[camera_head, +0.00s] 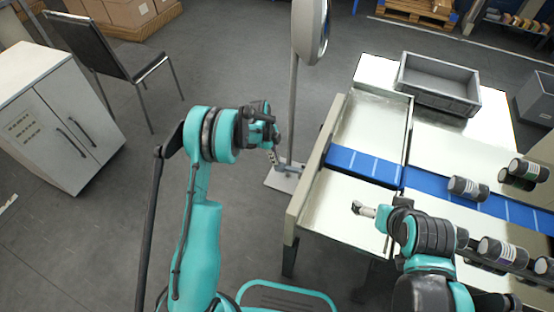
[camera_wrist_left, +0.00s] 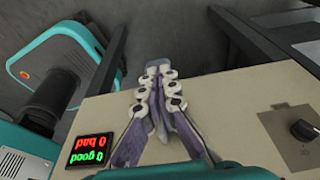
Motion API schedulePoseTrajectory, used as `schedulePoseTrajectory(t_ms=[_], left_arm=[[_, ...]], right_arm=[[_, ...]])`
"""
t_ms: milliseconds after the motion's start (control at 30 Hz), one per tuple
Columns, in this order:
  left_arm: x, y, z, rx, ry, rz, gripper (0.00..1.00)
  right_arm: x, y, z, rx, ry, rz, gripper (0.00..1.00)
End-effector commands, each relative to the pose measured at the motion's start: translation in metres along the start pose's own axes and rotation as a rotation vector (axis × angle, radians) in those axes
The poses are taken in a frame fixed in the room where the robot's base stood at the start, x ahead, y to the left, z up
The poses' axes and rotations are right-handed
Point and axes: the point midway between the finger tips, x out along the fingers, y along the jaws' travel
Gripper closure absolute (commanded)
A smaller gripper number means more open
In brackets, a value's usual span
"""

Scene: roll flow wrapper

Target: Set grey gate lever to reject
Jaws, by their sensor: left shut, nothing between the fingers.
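My left gripper (camera_head: 274,154) is shut and empty, pointing down just outside the left end of the conveyor machine. Its closed fingers (camera_wrist_left: 158,105) show in the left wrist view over the machine's beige panel (camera_wrist_left: 230,120). A dark knob (camera_wrist_left: 304,130) on a grey plate is at the right of the wrist view, apart from the fingers. My right gripper (camera_head: 359,209) hangs over the white deck; its finger opening is unclear.
A counter display (camera_wrist_left: 90,150) reads 0 bad and 0 good. A grey crate (camera_head: 438,84) stands at the back. A pole (camera_head: 295,90) rises behind my left gripper. Floor to the left is clear before the cabinet (camera_head: 60,120).

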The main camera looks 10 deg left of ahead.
Motion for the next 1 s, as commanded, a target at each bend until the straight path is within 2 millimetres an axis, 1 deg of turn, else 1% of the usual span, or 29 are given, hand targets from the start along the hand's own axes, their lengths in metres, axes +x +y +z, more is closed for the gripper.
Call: schedulePoseTrajectory(t_ms=[33, 100, 333, 600, 1000], left_arm=[[0.007, 0.000, 0.002, 0.000, 0.000, 0.000, 1.00], [0.011, 0.000, 0.004, 0.000, 0.000, 0.000, 1.00], [0.022, 0.000, 0.007, 0.000, 0.000, 0.000, 1.00], [0.026, 0.000, 0.007, 0.000, 0.000, 0.000, 1.00], [0.027, 0.001, 0.007, 0.001, -0.001, 0.002, 1.00]], right_arm=[[0.005, 0.000, 0.003, 0.000, 0.000, 0.000, 0.00], [0.008, 0.000, 0.005, 0.000, 0.000, 0.000, 0.00], [0.014, 0.000, 0.010, 0.000, 0.000, 0.000, 0.00], [0.016, 0.000, 0.012, 0.000, 0.000, 0.000, 0.00], [0.017, 0.000, 0.012, 0.000, 0.000, 0.000, 0.00]])
